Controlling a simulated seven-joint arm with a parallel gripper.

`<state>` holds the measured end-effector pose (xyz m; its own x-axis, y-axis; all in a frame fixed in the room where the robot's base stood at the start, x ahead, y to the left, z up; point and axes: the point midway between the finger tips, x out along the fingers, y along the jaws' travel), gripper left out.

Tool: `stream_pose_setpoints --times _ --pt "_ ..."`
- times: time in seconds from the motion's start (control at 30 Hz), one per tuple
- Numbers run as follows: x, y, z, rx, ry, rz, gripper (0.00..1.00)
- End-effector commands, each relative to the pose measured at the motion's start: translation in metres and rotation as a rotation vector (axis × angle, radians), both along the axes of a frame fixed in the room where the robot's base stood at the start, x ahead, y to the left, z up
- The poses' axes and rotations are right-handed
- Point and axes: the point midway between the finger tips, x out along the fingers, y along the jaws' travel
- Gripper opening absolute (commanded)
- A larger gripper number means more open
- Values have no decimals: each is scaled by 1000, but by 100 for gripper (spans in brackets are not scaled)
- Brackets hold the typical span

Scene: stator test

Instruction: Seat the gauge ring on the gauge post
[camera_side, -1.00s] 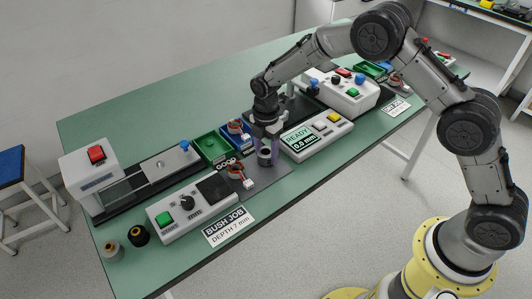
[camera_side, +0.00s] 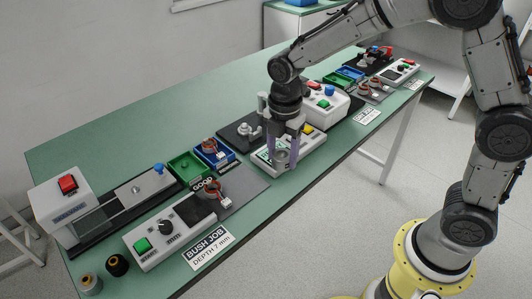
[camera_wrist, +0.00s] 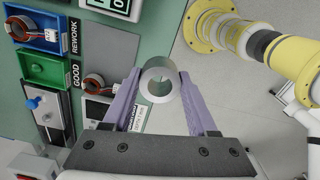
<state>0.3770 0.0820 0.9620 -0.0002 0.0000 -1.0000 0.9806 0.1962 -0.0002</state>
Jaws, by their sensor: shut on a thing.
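The gauge ring (camera_wrist: 160,80), a short grey metal ring with a wide hole, is held between the two purple fingers of my gripper (camera_wrist: 162,88) in the wrist view. In the side view my gripper (camera_side: 283,155) is above the front of the white display box (camera_side: 312,146), with the ring (camera_side: 281,155) low between its fingers. A small silver post (camera_side: 243,129) stands on a dark plate (camera_side: 232,139) behind and left of the gripper; it may be the gauge post. The ring is apart from it.
A green GOOD tray (camera_side: 186,166) and a blue REWORK tray (camera_side: 224,163) stand to the left. A wound stator (camera_side: 211,188) is on the grey mat (camera_side: 252,185). A white control box (camera_side: 160,236) is at the front left. The bench's back left is clear.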

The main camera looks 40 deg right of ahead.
Motion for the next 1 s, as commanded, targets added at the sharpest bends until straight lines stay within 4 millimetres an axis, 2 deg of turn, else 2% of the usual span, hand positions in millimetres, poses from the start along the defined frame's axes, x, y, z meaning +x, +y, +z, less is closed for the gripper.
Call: stream_pose_setpoints --times 0.13,0.27,0.37,0.7,1.0 --pt "-8 -2 6 1 -3 0 0" --pt "5 -3 9 1 -3 -2 0" --pt "31 -5 11 1 -3 -2 0" --pt "142 -23 12 1 -3 -3 0" --pt "217 -54 -2 1 -3 -3 0"
